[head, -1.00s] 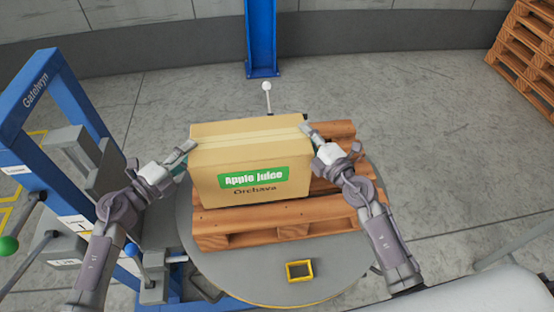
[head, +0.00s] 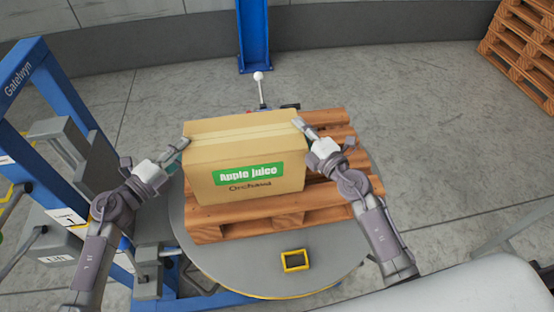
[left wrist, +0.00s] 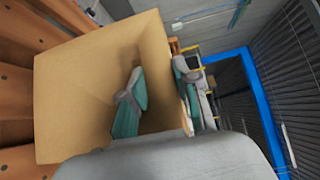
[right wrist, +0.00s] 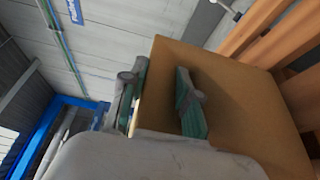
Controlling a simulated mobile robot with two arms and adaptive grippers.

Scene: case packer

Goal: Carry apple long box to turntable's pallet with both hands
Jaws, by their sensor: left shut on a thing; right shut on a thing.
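The apple juice long box (head: 245,195) is a brown carton with a green label, upright over the wooden pallet (head: 285,222) on the round grey turntable (head: 245,265). I cannot tell whether its underside touches the pallet. My left gripper (head: 180,148) is shut on the box's left end near the top. My right gripper (head: 303,130) is shut on the right end near the top. The wrist views show the box (left wrist: 85,90) (right wrist: 250,110) with the fingers of each gripper (left wrist: 163,98) (right wrist: 158,98) either side of an edge. The box hides part of the pallet.
A blue machine frame (head: 60,85) with grey blocks stands at the left. A blue post (head: 253,40) and a white-knobbed lever (head: 259,77) are behind the turntable. Stacked pallets (head: 520,50) stand far right; floor between is clear.

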